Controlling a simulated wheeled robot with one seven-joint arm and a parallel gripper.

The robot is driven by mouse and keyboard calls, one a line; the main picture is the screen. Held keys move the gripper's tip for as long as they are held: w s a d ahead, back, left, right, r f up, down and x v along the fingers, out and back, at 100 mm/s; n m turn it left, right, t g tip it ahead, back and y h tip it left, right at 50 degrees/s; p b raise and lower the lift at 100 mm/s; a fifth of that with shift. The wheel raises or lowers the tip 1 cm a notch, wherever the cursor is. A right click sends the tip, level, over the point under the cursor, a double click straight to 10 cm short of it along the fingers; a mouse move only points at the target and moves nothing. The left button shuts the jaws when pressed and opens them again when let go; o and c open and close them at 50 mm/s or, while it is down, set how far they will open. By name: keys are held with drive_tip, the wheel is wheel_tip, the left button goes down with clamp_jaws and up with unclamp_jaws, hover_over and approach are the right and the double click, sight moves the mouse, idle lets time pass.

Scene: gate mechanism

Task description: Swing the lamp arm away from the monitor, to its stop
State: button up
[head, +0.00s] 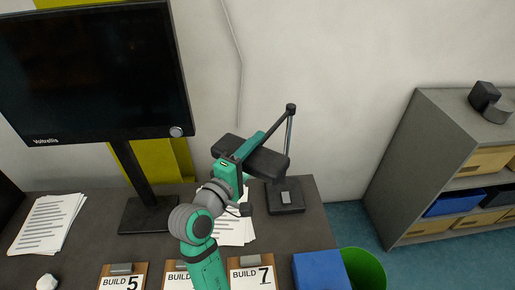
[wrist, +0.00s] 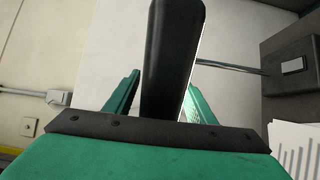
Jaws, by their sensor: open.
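The desk lamp has a square dark base (head: 286,197) on the desk, to the right of the monitor (head: 95,72). A thin post rises from the base to a joint at its top. The lamp's black bar-shaped head (head: 270,162) lies across my gripper, left of the post. In the wrist view the black bar (wrist: 172,60) stands between the two green fingers of my gripper (wrist: 160,88). The fingers are open, one on each side of it, and I see gaps beside it. My gripper hides part of the lamp arm in the head view.
Papers (head: 236,228) and clipboards (head: 252,275) lie on the desk. A blue box (head: 320,271) and a green bin (head: 364,268) are at the front right. A grey shelf (head: 420,150) stands further right. The wall is close behind the lamp.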

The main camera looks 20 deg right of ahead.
drive_tip(key=shift+w+d, duration=0.3)
drive_tip(key=shift+c, duration=0.3)
clamp_jaws()
drive_tip(key=shift+w+a, duration=0.1)
drive_tip(key=shift+t, duration=0.3)
